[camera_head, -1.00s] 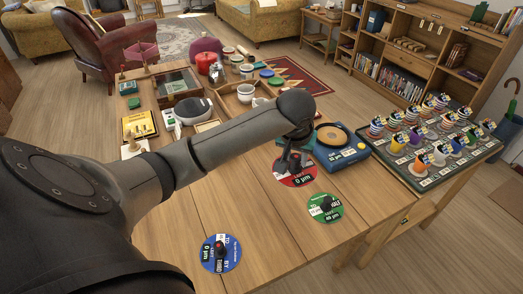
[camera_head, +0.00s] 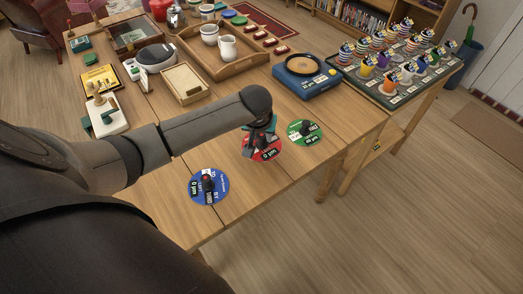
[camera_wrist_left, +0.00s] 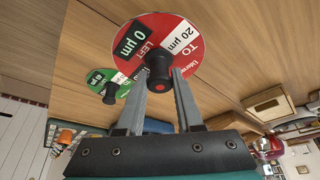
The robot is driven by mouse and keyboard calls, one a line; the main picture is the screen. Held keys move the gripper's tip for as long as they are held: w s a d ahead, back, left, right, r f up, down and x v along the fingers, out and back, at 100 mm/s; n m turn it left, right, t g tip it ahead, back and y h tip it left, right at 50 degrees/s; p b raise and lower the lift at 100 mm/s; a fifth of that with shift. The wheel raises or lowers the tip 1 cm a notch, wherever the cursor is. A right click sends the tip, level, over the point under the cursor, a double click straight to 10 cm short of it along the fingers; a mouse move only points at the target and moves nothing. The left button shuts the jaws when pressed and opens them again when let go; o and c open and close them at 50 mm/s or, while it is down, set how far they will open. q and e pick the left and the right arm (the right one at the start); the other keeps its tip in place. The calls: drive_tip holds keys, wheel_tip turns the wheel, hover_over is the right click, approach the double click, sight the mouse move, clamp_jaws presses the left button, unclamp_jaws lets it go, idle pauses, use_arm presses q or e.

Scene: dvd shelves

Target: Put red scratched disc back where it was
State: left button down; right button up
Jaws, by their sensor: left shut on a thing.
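The red disc (camera_head: 262,151), with white and black label fields and a black knob, is low at the front part of the wooden table. It lies between the blue disc (camera_head: 203,192) and the green disc (camera_head: 299,129). My left gripper (camera_head: 262,130) is above it. In the left wrist view the fingers of my left gripper (camera_wrist_left: 160,88) close on the black knob of the red disc (camera_wrist_left: 160,30). The green disc (camera_wrist_left: 97,80) shows beyond. I cannot tell whether the red disc touches the table. My right gripper is out of view.
A blue device (camera_head: 296,88) with a round tan top stands behind the discs. Bare table (camera_head: 270,187) lies in front of the red disc.

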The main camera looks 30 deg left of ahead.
sight(261, 146)
use_arm(q)
drive_tip(key=shift+f+b, duration=0.8)
drive_tip(key=shift+f, duration=2)
drive_tip(key=shift+f, duration=0.1)
drive_tip(key=c, duration=0.6)
unclamp_jaws()
drive_tip(key=shift+o, duration=0.2)
drive_tip(key=p+v, duration=0.4)
drive_tip(key=v, duration=0.8)
